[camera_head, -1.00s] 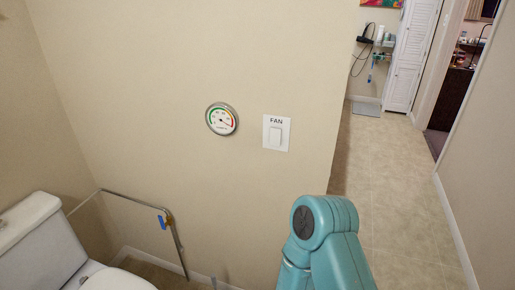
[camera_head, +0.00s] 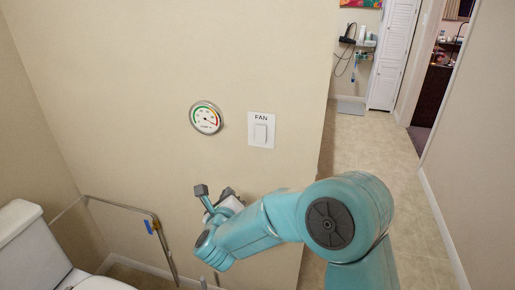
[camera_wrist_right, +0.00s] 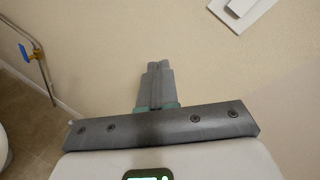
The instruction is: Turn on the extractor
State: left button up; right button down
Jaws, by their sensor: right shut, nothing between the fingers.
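The white wall plate marked FAN (camera_head: 261,130), with a light rocker switch (camera_head: 260,133) in its middle, is on the beige wall in the head view. The rocker's tilt is too small to tell. In the right wrist view the plate (camera_wrist_right: 241,10) is cut off at the top right. My right gripper (camera_head: 228,192) is below and a little left of the plate, apart from it. In the wrist view its grey fingers (camera_wrist_right: 158,70) are together and empty, pointing toward the wall. My left gripper is not in view.
A round dial gauge (camera_head: 206,118) hangs left of the plate. The wall ends right of the plate; a clear tiled passage (camera_head: 375,150) runs beyond.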

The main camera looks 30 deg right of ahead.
aim_at(260, 141)
jog(key=s+d+r+m+g+h, duration=0.2)
jog(key=d+r+m+h, duration=0.1)
jog(key=r+m, duration=0.6)
jog(key=shift+s+d+r+m+h, duration=0.25)
jog(key=shift+m+h, duration=0.45)
jog(key=shift+m, duration=0.4)
jog(key=shift+w, duration=0.1)
jog(key=p+x, duration=0.5)
jog(key=x, duration=0.8)
jog(key=shift+w+d+f, duration=0.1)
jog(key=shift+w+d, duration=0.25)
jog(key=shift+w, duration=0.05)
